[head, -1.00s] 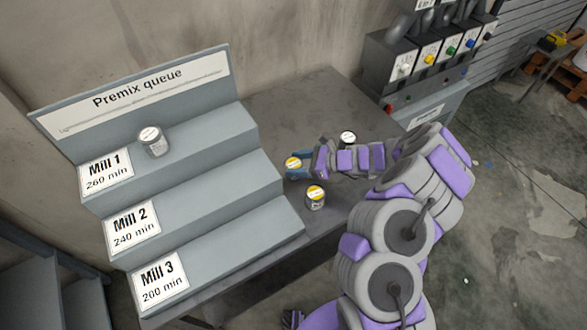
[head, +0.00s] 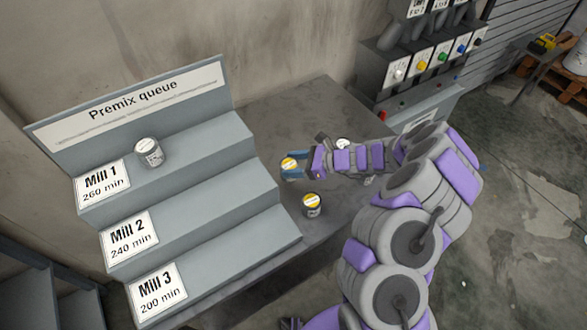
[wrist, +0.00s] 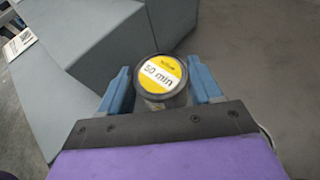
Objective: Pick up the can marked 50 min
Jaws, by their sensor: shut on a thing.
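The can marked 50 min (wrist: 161,76) has a yellow lid with a white label band and sits between my gripper's blue fingers in the wrist view. My gripper (head: 291,167) is shut on this yellow-lidded can (head: 288,163), beside the stepped rack in the head view. I cannot tell whether the can still touches the table. A second yellow-lidded can (head: 312,204) stands upright on the table nearer the front. A white-lidded can (head: 343,144) stands behind my gripper, partly hidden.
The grey stepped rack marked Premix queue (head: 205,190) stands left of my gripper. A white-lidded can (head: 149,152) stands on its top step, Mill 1; the lower two steps are bare. A control box with coloured knobs (head: 420,60) stands at the back right.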

